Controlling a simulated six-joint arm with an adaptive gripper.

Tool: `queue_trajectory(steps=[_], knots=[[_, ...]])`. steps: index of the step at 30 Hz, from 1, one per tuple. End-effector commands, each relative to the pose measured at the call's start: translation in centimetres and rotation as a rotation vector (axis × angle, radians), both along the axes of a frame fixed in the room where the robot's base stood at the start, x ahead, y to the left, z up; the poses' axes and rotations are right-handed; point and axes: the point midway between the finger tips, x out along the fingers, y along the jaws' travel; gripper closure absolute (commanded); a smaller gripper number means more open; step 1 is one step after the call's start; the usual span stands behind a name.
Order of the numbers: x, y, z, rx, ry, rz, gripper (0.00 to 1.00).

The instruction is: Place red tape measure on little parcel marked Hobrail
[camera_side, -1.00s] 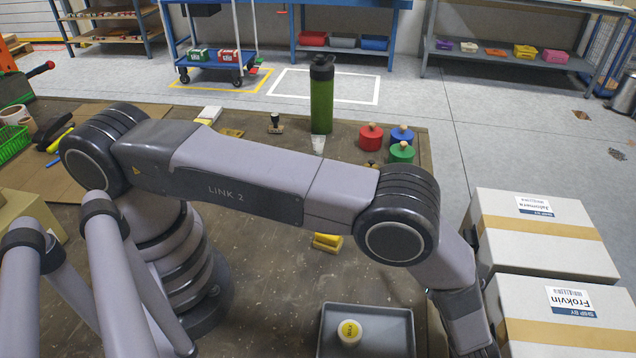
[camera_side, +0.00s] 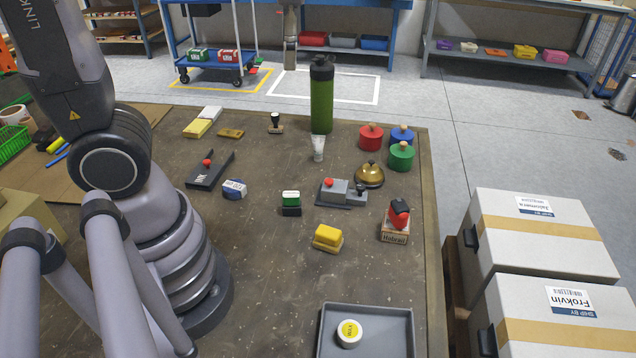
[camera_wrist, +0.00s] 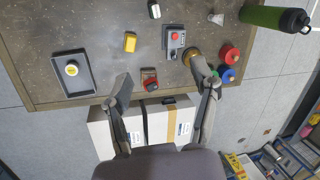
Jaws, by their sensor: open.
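The red tape measure (camera_side: 399,212), red with dark parts, rests on top of the little parcel (camera_side: 394,237), a small brown box with a label that seems to read Hobrail, near the right edge of the table. In the wrist view the red tape measure (camera_wrist: 149,75) shows between the fingers, with the parcel (camera_wrist: 150,85) mostly hidden under it. My gripper (camera_wrist: 162,80) is open and empty, its fingers spread wide, well above the table. In the side view a grey part of my arm's end hangs at the top edge, far from the tape measure.
A grey tray (camera_side: 375,345) with a yellow-topped round container stands at the front. A brass bell (camera_side: 369,175), a grey device (camera_side: 342,193) and a yellow block (camera_side: 327,238) are near the parcel. White boxes (camera_side: 540,235) stand right of the table. A green bottle (camera_side: 321,95) stands behind.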

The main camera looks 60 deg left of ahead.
Motion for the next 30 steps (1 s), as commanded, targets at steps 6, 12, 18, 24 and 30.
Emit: queue_trajectory(steps=[6, 12, 18, 24, 30], knots=[[-7.6, 1.2, 1.4, -0.258, -0.292, 0.264, 0.40], [-10.5, 1.0, 1.1, -0.377, -0.440, 0.386, 0.40], [-11.0, 0.9, 0.9, -0.400, -0.466, 0.409, 0.40], [-10.9, 0.9, 1.0, -0.398, -0.465, 0.406, 0.40], [-10.9, 0.9, 1.0, -0.397, -0.464, 0.405, 0.40]])
